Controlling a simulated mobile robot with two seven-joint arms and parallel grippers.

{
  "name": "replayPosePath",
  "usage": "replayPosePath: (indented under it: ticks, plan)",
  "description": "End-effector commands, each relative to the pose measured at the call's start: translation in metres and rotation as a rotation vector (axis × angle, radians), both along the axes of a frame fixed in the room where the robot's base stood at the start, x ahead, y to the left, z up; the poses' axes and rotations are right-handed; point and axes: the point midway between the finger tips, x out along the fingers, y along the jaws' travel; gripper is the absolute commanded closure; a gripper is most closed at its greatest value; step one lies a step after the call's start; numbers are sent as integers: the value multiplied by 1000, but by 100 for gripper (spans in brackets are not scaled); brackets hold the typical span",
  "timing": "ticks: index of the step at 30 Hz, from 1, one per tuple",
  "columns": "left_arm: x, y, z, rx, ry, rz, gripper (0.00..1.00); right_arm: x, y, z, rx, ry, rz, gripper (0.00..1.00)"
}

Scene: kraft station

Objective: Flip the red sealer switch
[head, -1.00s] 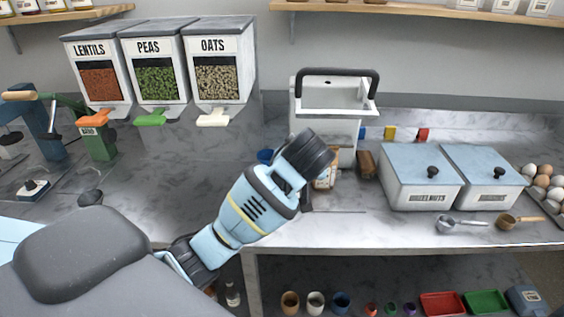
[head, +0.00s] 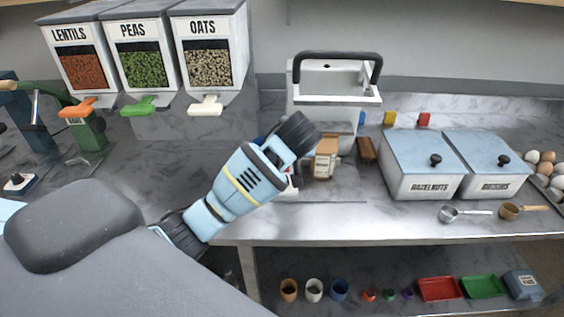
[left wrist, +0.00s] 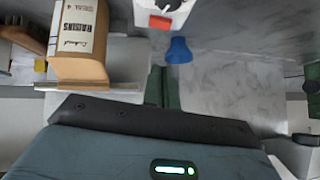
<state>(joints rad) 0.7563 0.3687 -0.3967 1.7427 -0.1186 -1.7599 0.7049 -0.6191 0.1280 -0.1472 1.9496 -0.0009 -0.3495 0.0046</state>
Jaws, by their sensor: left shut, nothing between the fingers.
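The red switch (left wrist: 160,22) sits on a small white box (left wrist: 172,8) at the top of the left wrist view. In the head view, a bit of white and red shows just past my left arm, mostly hidden by it. The white sealer (head: 325,105) with a black bar handle stands against the back wall. My left gripper (left wrist: 163,88) points down over the counter near the white box, apart from the switch in the wrist view. Its fingers are shut and empty; in the head view they are hidden behind the wrist. My right gripper is not in view.
A brown raisins package (left wrist: 80,40) stands close beside the gripper; it also shows in the head view (head: 325,157). A blue object (left wrist: 178,50) lies by the white box. Two lidded bins (head: 420,165) stand to the right. Three dispensers (head: 145,60) stand at the left.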

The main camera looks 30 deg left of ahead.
Motion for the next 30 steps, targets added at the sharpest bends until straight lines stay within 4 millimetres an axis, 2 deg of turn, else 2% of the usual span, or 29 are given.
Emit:
replayPosePath:
  ticks: [6,9,15,30]
  plan:
    - [22,20,-28,1,2,2,100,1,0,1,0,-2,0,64]
    - [20,21,-45,2,5,0,100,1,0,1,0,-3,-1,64]
    - [19,24,-62,0,0,0,100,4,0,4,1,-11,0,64]
    - [19,24,-68,-2,0,0,100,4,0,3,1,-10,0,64]
